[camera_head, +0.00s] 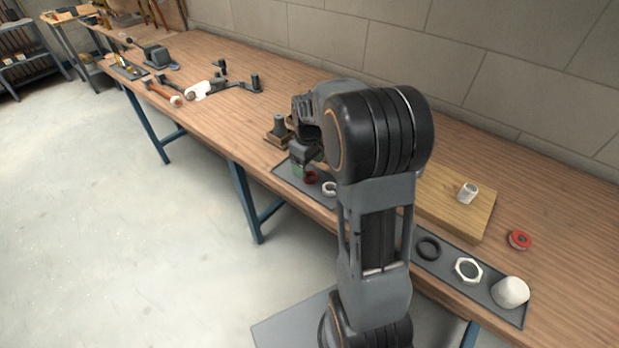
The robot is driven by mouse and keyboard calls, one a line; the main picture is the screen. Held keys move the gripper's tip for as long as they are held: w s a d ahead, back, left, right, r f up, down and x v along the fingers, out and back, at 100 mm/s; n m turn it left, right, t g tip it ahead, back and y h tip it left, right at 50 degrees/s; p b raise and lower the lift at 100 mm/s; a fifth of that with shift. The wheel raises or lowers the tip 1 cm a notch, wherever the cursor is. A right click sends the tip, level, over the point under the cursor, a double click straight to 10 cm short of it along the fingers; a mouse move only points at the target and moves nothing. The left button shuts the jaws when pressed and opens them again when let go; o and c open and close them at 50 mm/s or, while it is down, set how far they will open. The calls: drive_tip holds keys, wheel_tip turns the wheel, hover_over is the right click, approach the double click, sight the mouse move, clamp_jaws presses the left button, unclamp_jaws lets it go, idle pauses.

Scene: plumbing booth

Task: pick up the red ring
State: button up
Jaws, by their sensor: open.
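A small dark red ring (310,177) lies on the grey mat (325,200) near the front edge of the bench, partly hidden by my gripper. My gripper (303,158) is just above and slightly left of it, pointing down. It is open, and nothing shows held in it. Whether it touches the ring cannot be told. A second red round thing (519,240) with a grey centre lies on the bare bench at the right, far from my gripper.
A white ring (329,189) lies just right of the red ring, and a green piece (297,170) just left. A dark fitting on a wooden base (279,130) stands behind. A black ring (428,248), hex nut (468,269) and white cap (510,291) lie at right. My arm hides the mat's middle.

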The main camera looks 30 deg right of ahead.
sight(309, 173)
drive_tip(key=shift+d+f, duration=0.1)
drive_tip(key=shift+f, duration=1.85)
drive_tip(key=c, duration=1)
